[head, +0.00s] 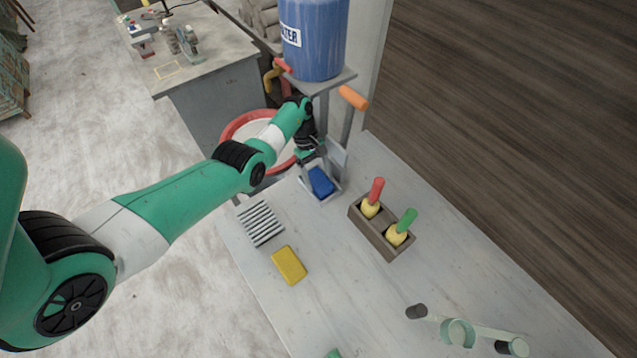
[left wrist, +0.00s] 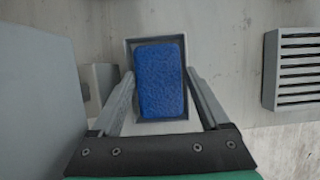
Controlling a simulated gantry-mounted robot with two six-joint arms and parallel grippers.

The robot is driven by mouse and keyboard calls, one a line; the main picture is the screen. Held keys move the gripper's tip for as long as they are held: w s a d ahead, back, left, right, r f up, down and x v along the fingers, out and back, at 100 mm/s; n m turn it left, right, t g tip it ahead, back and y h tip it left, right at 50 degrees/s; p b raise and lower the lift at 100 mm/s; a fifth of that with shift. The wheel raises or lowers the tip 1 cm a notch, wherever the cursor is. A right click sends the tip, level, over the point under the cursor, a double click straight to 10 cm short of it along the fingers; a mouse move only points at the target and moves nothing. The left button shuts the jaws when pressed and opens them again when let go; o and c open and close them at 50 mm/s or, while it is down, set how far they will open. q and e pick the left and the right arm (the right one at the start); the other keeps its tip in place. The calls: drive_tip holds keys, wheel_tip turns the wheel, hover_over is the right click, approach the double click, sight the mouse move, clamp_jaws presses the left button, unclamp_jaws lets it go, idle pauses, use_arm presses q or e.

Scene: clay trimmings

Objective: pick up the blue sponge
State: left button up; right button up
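The blue sponge (head: 321,182) lies in a shallow grey tray (head: 330,197) near the far end of the table in the head view. The left wrist view shows the sponge (left wrist: 160,80) upright in the picture, inside the tray's dark rim (left wrist: 128,48). My left gripper (left wrist: 160,82) is open, with one finger on each side of the sponge's near part. I see a gap between the fingers and the sponge; how high the fingertips are above it I cannot tell. My right gripper is not in view.
A grey ribbed rack (head: 260,223) and a yellow sponge (head: 289,265) lie nearby. A wooden box (head: 372,228) holds two handled tools. A stand with a blue container (head: 318,40) rises behind the tray. A pale green tool (head: 458,332) lies at the near right.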

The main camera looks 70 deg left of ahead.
sight(319, 182)
use_arm(q)
drive_tip(key=shift+w, duration=0.1)
drive_tip(key=c, duration=0.9)
drive_tip(key=shift+o, duration=0.2)
drive_tip(key=shift+r+p, duration=0.45)
drive_tip(key=shift+r, duration=0.15)
drive_tip(key=r+p, duration=0.1)
drive_tip(key=r, duration=0.1)
drive_tip(key=d+r+p, duration=0.1)
drive_tip(key=r+p, duration=0.1)
drive_tip(key=shift+s+p, duration=0.2)
drive_tip(key=shift+p, duration=0.1)
drive_tip(key=s+d+r+p, duration=0.6)
drive_tip(key=d+r+p, duration=0.2)
drive_tip(key=d+p, duration=0.3)
drive_tip(key=shift+d, duration=0.25)
